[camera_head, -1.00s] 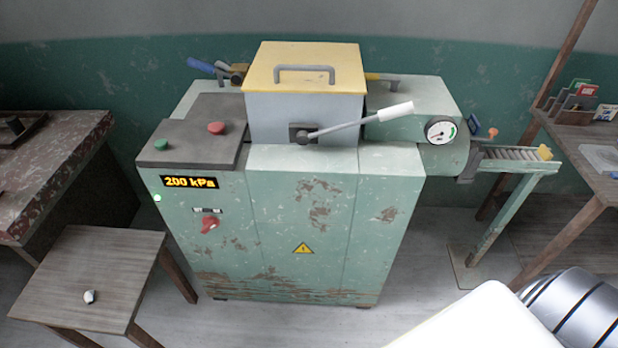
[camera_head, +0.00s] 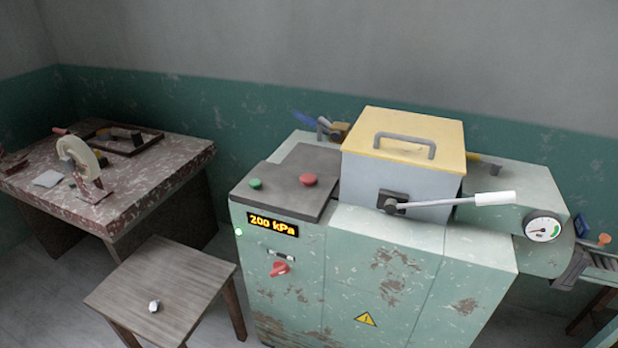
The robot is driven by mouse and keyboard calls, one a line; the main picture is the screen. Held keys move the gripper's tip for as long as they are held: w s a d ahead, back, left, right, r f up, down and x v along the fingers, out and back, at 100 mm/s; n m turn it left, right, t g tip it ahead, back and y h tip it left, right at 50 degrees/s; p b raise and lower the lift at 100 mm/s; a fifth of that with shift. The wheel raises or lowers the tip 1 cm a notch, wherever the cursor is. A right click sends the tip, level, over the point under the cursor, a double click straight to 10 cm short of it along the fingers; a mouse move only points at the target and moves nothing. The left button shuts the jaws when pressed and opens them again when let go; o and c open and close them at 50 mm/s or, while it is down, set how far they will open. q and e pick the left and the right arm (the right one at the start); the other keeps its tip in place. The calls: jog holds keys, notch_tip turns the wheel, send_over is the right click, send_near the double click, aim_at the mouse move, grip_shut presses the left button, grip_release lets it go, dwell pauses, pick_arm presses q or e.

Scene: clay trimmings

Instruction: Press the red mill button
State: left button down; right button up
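The red mill button (camera_head: 308,180) is a round red cap on the dark panel (camera_head: 290,203) on top of the green mill (camera_head: 340,290). A green button (camera_head: 256,184) sits to its left on the same panel. A display (camera_head: 272,224) on the mill's front reads 200 kPa, and a small green light (camera_head: 239,232) glows beside it. A red rotary switch (camera_head: 280,268) is below the display. Neither of my grippers is in view, and nothing covers the red button.
A yellow-lidded box (camera_head: 405,165) with a white-handled lever (camera_head: 460,201) stands right of the panel. A gauge (camera_head: 542,228) is farther right. A wooden stool (camera_head: 185,285) with a small pale object (camera_head: 155,306) stands in front left. A worn red table (camera_head: 150,190) is at the left.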

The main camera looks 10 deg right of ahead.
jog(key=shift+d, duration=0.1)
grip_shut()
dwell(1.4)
